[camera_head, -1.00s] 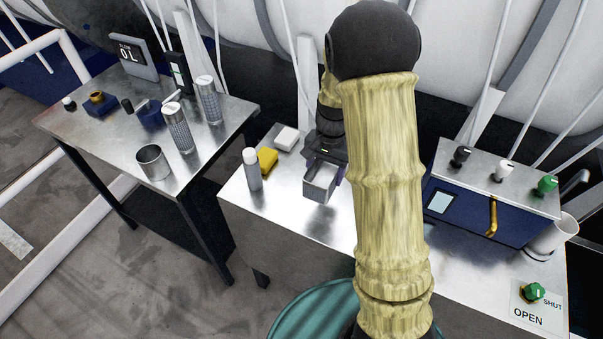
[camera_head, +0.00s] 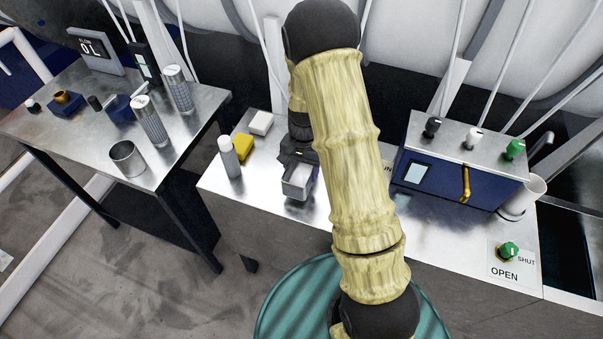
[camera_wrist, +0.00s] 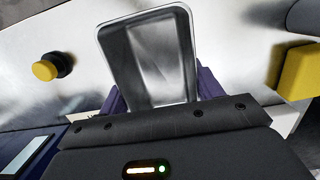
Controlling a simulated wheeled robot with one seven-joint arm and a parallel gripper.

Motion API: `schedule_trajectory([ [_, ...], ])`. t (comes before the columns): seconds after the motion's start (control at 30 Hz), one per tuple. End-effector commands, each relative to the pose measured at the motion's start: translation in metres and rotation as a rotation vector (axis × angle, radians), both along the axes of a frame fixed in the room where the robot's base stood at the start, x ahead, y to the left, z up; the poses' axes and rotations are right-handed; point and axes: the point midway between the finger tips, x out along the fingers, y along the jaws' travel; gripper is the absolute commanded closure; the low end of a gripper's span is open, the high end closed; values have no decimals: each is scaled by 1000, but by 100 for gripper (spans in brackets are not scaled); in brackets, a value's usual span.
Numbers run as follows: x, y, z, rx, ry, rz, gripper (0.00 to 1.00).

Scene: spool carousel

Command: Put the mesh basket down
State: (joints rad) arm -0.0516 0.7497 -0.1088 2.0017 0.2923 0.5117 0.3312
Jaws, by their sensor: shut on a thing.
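The mesh basket (camera_head: 297,183) is a small, open-topped grey metal box, upright over the front part of the right-hand steel counter (camera_head: 250,200). My gripper (camera_head: 300,168) is shut on it from the back. In the wrist view, the basket (camera_wrist: 148,50) looks empty, with purple fingers at its two sides. The basket is low over the counter; I cannot tell whether its bottom touches. My arm hides part of the counter to the right of the basket.
A white-capped bottle (camera_head: 229,158), a yellow sponge (camera_head: 243,149) and a white block (camera_head: 260,123) stand left of the basket. A blue control box (camera_head: 459,166) is to the right. A yellow-topped knob (camera_wrist: 48,68) shows in the wrist view. Bare counter lies in front.

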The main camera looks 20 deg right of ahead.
Motion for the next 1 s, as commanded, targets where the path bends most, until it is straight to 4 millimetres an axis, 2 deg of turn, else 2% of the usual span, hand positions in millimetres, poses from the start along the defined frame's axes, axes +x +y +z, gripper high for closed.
schedule_trajectory([
  [0.1, -1, 0, -16, 1, 5, -2, 60],
  [0.2, 0, -1, -23, 0, 2, -2, 60],
  [0.57, 0, -1, -27, 0, 1, -2, 60],
  [0.6, 0, -1, -26, 0, 1, -1, 27],
  [0.67, 0, -1, -26, 0, 1, -1, 15],
  [1.0, 0, 0, -23, 0, 0, -1, 13],
])
